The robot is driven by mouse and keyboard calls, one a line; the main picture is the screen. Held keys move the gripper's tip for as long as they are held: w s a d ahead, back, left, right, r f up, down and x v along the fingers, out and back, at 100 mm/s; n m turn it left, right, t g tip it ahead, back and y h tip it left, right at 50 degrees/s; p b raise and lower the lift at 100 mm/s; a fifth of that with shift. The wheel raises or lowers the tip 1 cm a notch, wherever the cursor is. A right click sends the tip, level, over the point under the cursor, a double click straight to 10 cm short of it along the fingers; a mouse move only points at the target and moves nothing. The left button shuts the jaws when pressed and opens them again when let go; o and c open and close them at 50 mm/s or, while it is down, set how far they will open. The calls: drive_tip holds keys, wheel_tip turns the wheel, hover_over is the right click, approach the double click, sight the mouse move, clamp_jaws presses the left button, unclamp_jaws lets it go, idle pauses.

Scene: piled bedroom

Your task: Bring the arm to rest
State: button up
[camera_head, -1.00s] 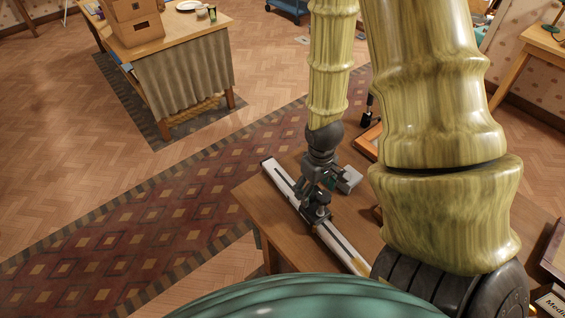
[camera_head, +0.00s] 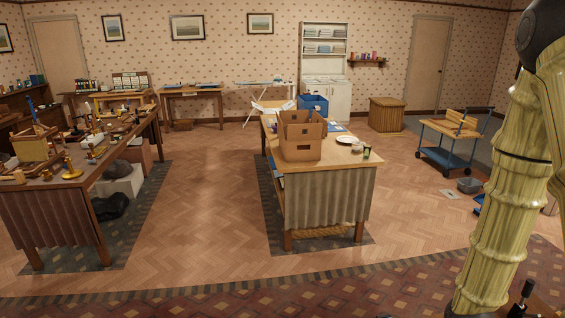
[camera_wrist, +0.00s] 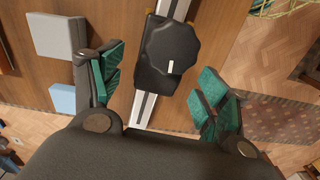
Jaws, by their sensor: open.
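My gripper (camera_wrist: 160,95) shows in the wrist view with its two green-padded fingers spread wide apart. Between and beyond the fingers is a black knob-like fixture (camera_wrist: 170,50) on a pale rail (camera_wrist: 145,110). The rail lies on a brown wooden table (camera_wrist: 115,35). The fingers are apart from the fixture on both sides, and nothing is held. In the head view my arm runs down the right edge, and the gripper is out of that picture.
A grey block (camera_wrist: 55,36) and a light blue block (camera_wrist: 62,99) lie left of my gripper. In the head view, a curtained table (camera_head: 328,198) carries a cardboard box (camera_head: 300,137). A cluttered workbench (camera_head: 50,205) stands left, a blue cart (camera_head: 452,140) right. Open floor (camera_head: 200,215) lies between the tables.

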drive_tip(key=shift+f+b, duration=2.5)
drive_tip(key=shift+f, duration=0.35)
wheel_tip(320, 180, up, 7)
drive_tip(key=p, duration=0.6)
drive_tip(key=shift+p, duration=0.4)
wheel_tip(320, 180, down, 8)
drive_tip(key=b, duration=0.7)
drive_tip(key=shift+r, duration=0.25)
drive_tip(key=shift+w+r, duration=0.2)
drive_tip(key=shift+w, duration=3.7)
